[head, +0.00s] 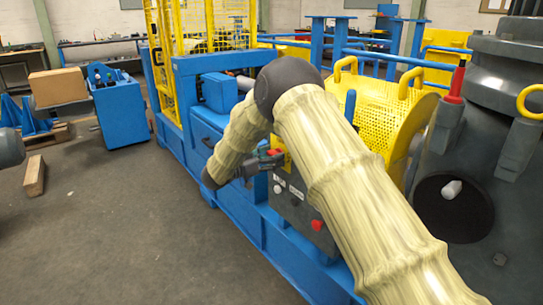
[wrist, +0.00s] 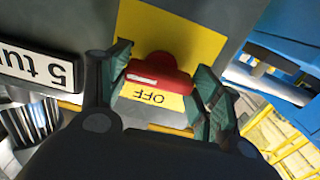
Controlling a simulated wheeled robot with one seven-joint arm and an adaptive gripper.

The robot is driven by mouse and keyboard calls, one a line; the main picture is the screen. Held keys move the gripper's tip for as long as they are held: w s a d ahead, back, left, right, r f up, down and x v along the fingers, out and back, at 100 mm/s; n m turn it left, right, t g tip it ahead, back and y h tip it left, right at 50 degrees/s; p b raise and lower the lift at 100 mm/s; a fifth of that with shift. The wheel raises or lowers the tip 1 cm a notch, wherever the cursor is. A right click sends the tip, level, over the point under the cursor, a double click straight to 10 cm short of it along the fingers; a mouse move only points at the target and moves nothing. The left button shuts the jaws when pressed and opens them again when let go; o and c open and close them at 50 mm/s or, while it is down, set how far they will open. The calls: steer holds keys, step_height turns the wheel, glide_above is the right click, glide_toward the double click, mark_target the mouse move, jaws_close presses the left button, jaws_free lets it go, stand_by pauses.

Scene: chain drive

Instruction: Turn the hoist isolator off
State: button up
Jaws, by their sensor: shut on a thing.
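The hoist isolator is a red handle (wrist: 160,72) on a yellow plate (wrist: 185,35) on the dark control box. My gripper (wrist: 163,77) has a green-grey finger at each end of the handle and is shut on it. A white mark runs along the handle. The word OFF (wrist: 149,97) shows upside down beside the handle; other position words are hidden or out of view. In the head view my gripper (head: 268,160) is at the upper left of the control box (head: 305,215), and the handle is mostly hidden there.
A white label (wrist: 38,68), partly cut off, sits beside the yellow plate. The box also carries a red button (head: 317,225) and small dark controls. A blue machine frame (head: 205,135), yellow perforated guard (head: 375,115) and large grey housing (head: 475,150) surround it.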

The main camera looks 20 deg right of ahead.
steer(key=n+p, duration=0.1)
steer(key=p, duration=0.1)
steer(key=n+p, duration=0.1)
steer(key=p, duration=0.1)
steer(key=shift+r, duration=0.35)
steer(key=n+p, duration=0.6)
steer(key=p, duration=0.1)
steer(key=shift+f, duration=0.1)
steer(key=n+p, duration=0.2)
steer(key=n, duration=0.1)
steer(key=n+p, duration=0.1)
steer(key=n, duration=0.2)
steer(key=n+p, duration=0.2)
steer(key=n, duration=0.1)
steer(key=shift+f+p, duration=0.25)
steer(key=shift+p, duration=0.1)
steer(key=shift+n, duration=0.4)
steer(key=o, duration=1)
steer(key=shift+a, duration=0.1)
